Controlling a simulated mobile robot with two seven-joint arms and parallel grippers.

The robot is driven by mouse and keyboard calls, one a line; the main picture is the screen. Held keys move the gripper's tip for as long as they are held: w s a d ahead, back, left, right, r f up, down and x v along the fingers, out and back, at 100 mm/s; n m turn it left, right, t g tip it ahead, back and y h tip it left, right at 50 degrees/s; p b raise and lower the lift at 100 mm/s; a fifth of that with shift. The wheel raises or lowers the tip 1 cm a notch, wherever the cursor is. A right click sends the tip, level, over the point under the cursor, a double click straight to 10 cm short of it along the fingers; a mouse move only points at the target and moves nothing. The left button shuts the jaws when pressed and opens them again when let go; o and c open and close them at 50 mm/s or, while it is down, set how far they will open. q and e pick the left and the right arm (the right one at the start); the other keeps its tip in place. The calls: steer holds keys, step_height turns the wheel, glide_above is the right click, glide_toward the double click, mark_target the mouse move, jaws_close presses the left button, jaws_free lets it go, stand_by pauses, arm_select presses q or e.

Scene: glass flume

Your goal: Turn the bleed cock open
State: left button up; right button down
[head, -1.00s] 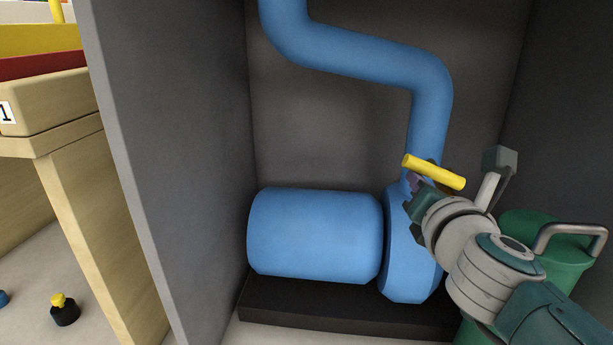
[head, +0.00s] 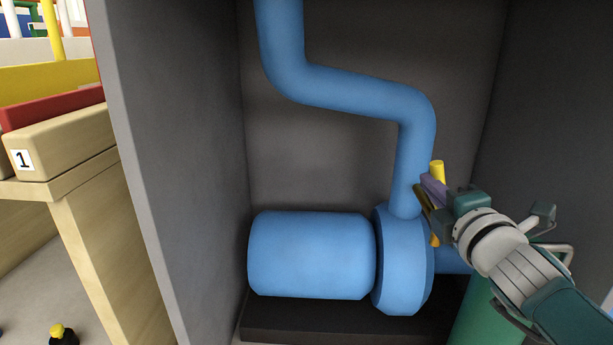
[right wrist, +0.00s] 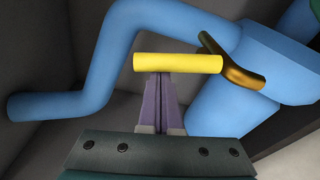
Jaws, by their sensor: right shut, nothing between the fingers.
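The gripper hides part of the cock in the head view. My left gripper is out of view.
The blue pump body (head: 312,255) sits on a black plinth (head: 300,325) inside a grey bay, with a blue pipe (head: 350,92) rising above. A green container (head: 478,322) stands at the right. A grey wall (head: 175,150) separates the wooden bench (head: 85,230) at left.

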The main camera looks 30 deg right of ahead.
steer(key=shift+s+d+r+m+p, duration=0.2)
steer(key=shift+d+m+p, duration=0.1)
steer(key=shift+m, duration=0.4)
